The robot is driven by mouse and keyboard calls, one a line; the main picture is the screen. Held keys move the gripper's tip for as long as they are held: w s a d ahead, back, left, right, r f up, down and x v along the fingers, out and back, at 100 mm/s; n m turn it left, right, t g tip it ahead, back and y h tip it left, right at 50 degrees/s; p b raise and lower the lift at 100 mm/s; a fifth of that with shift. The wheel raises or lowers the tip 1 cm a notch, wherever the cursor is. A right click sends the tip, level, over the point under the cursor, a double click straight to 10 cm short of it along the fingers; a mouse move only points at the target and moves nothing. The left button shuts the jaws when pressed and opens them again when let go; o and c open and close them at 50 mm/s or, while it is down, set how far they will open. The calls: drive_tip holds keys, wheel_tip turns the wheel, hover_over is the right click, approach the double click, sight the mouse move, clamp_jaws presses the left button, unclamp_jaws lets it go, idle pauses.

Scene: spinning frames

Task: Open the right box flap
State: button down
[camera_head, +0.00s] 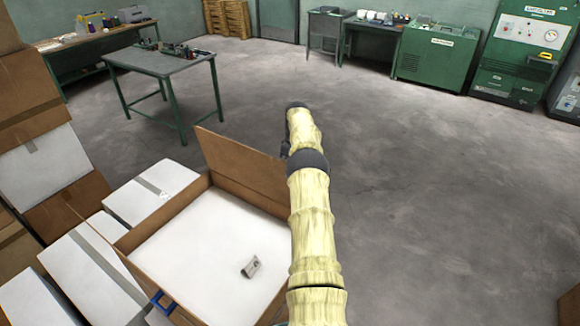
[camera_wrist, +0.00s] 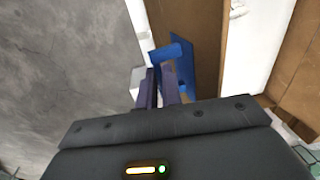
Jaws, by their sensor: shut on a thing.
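An open cardboard box (camera_head: 150,250) with a white inside stands at lower centre in the head view. One brown flap (camera_head: 240,162) stands up at its far side. The box's right side is hidden behind my arm in the head view. In the wrist view, a blue handle (camera_wrist: 185,68) sits on a brown cardboard panel (camera_wrist: 212,40), which I take to be the right flap. My gripper (camera_wrist: 162,84) is shut on the blue handle. My fingers do not show in the head view.
A small grey-white item (camera_head: 251,267) lies inside the box. Another blue handle (camera_head: 163,302) is on its near left side. White boxes (camera_head: 150,193) and stacked cartons crowd the left. A metal table (camera_head: 165,62) stands beyond. The floor (camera_head: 430,190) to the right is clear.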

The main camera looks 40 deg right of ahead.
drive_tip(key=shift+s+f, duration=0.3)
drive_tip(key=shift+f, duration=0.4)
drive_tip(key=c, duration=1.7)
unclamp_jaws()
drive_tip(key=shift+c, duration=0.2)
drive_tip(key=shift+o, duration=0.9)
drive_tip(key=shift+w+d, duration=0.2)
drive_tip(key=shift+w, duration=0.05)
drive_tip(key=shift+a+r, duration=0.15)
drive_tip(key=shift+a, duration=0.05)
drive_tip(key=shift+w+d+r, duration=0.1)
wheel_tip(320, 180, up, 10)
drive_tip(key=p, duration=0.2)
